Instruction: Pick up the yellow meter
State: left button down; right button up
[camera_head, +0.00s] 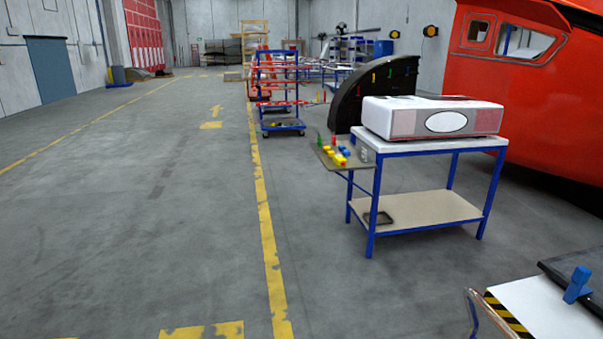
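No other candidate for the meter is clear in the head view. Neither of my grippers is in view.
A large white box (400,122) sits on the blue-framed table, with a dark curved panel (375,88) behind. A white-topped surface (550,308) with a blue object (577,286) is at bottom right. A red train nose (545,110) stands right. The left floor is open.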

aim_at(338, 158)
jog(key=i+j, duration=0.25)
jog(key=i, duration=0.2)
jog(key=i+j, duration=0.25)
jog(key=i, duration=0.15)
jog(key=i+j, duration=0.25)
jog(key=i, duration=0.2)
jog(key=i+j, duration=0.3)
jog(key=i, duration=0.1)
